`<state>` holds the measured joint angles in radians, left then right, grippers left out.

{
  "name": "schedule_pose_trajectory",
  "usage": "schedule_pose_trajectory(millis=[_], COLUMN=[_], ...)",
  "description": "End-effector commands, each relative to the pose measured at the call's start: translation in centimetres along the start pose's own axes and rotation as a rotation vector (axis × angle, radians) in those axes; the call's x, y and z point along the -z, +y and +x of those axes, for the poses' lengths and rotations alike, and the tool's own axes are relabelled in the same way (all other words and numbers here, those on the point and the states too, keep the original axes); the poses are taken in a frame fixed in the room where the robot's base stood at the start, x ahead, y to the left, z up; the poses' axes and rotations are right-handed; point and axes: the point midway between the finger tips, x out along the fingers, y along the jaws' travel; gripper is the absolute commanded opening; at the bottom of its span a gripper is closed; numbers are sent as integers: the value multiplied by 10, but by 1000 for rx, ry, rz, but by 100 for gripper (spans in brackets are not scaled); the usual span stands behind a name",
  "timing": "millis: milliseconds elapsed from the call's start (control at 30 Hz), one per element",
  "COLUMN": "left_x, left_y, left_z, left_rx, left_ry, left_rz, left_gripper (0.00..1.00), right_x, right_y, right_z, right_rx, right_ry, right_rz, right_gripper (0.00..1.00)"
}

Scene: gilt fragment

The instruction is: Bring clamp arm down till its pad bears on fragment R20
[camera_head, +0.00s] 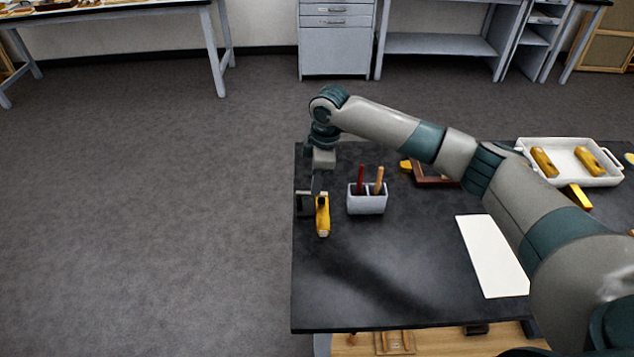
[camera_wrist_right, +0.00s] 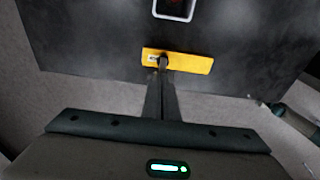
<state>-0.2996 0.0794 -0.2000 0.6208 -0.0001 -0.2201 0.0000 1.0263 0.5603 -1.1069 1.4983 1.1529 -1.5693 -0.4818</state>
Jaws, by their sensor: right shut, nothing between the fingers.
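A yellow bar (camera_head: 323,218) lies at the left edge of the dark worktable, and it also shows in the right wrist view (camera_wrist_right: 190,63). It looks like a gilt fragment with a small pale mark near one end; I cannot read whether it says R20. A small dark part (camera_head: 304,202) is beside the bar at the table edge. I cannot clearly make out the clamp arm or its pad. My right gripper (camera_wrist_right: 162,68) is shut and empty, pointing down at the bar's marked end; whether it touches is unclear. My left gripper is out of view.
A grey holder (camera_head: 367,204) with a red and an orange-brown handle stands right of the bar. A brown frame piece (camera_head: 432,180) lies behind my arm. A white tray (camera_head: 607,179) holds yellow pieces at right. A white sheet (camera_head: 490,257) lies flat. The front-left tabletop is clear.

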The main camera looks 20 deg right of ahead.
Motion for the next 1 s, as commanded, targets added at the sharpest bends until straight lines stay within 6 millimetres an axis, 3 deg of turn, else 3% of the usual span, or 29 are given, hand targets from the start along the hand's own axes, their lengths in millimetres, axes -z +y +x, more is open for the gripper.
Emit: schedule_pose_trajectory(millis=[67,600,667,1000], left_x=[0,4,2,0], left_y=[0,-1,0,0], left_z=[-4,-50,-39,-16], left_rx=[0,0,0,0], left_ry=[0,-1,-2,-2], left_rz=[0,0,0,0], left_gripper=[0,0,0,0], right_x=[-1,7,7,8], right_y=[-6,0,1,2], right_z=[4,-44,-46,-101], right_rx=[16,-2,-5,-7], right_ry=[-9,0,2,3], right_rz=[-1,2,1,2], right_gripper=[0,0,0,0])
